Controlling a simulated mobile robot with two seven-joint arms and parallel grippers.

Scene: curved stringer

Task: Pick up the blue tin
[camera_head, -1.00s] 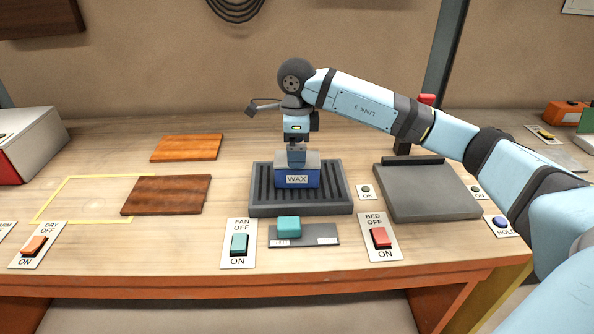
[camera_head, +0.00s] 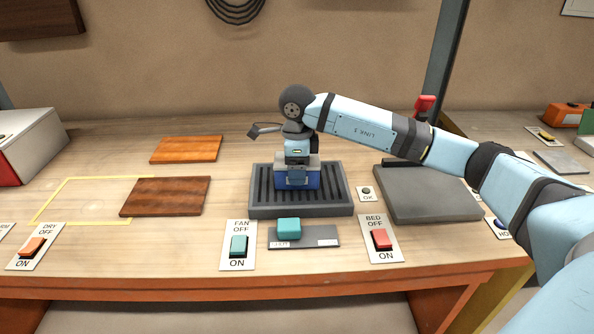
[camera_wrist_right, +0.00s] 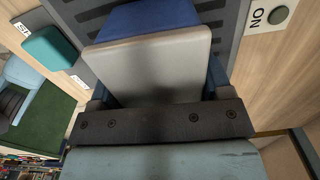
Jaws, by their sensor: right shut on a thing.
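The blue tin (camera_head: 312,181) with a grey lid sits on the dark slatted tray (camera_head: 258,210). My right gripper (camera_head: 297,180) reaches down over it from above and is shut on it, a finger covering part of its front. In the right wrist view the tin's pale grey lid (camera_wrist_right: 155,65) and blue side (camera_wrist_right: 150,17) fill the middle, between the fingers of my right gripper (camera_wrist_right: 158,92). The tin appears upright and still in the tray. Its WAX label is hidden behind the gripper in the head view. My left gripper is not in view.
A teal block (camera_head: 289,228) lies on a grey plate in front of the tray. FAN (camera_head: 238,246) and BED (camera_head: 380,240) switches flank it. A flat grey plate (camera_head: 425,195) lies right of the tray. Two wooden boards (camera_head: 165,196) lie left. Bare tabletop shows behind the tray.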

